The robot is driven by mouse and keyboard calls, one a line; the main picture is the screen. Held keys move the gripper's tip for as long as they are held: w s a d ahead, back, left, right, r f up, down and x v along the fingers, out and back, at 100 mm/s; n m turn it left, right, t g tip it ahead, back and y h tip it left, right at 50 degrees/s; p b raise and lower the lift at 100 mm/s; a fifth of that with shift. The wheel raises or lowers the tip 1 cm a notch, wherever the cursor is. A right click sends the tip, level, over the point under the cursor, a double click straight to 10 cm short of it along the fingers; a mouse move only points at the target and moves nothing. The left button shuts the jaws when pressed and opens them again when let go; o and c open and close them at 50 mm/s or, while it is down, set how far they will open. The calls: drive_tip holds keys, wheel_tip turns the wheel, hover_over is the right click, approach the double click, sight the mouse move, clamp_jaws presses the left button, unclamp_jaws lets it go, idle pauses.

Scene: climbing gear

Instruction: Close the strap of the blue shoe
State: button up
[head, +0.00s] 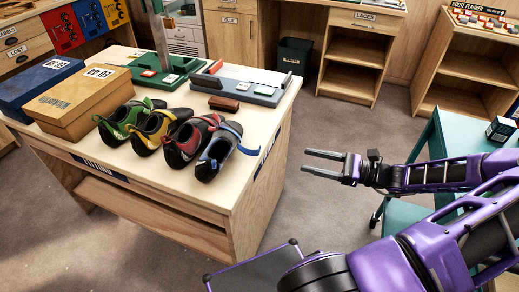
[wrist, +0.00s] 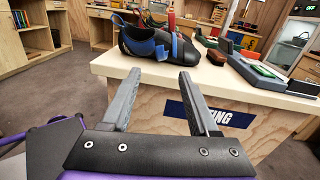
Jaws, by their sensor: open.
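The blue shoe (head: 214,157) stands at the right end of a row of shoes on the fitting table. In the wrist view the blue shoe (wrist: 149,48) is dark with blue parts, beyond the fingertips. Its blue strap (head: 236,138) sticks out to the right in the head view and appears loose at its end. My gripper (head: 324,163) is open and empty, in the air off the table's right side, clear of the shoe. Its two grey fingers also show in the wrist view (wrist: 160,78), pointing towards the table edge.
Green (head: 122,122), yellow (head: 155,130) and red (head: 188,140) shoes stand close on the blue shoe's left. Boxes (head: 78,102) and measuring devices (head: 245,86) are also on the fitting table (head: 150,180). A teal table (head: 455,135) is at right. Open floor separates the tables.

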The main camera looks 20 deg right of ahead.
sight(260, 149)
drive_tip(key=b+x, duration=0.1)
drive_tip(key=x, duration=1.4)
drive_tip(key=shift+c, duration=0.3)
clamp_jaws()
idle(0.5)
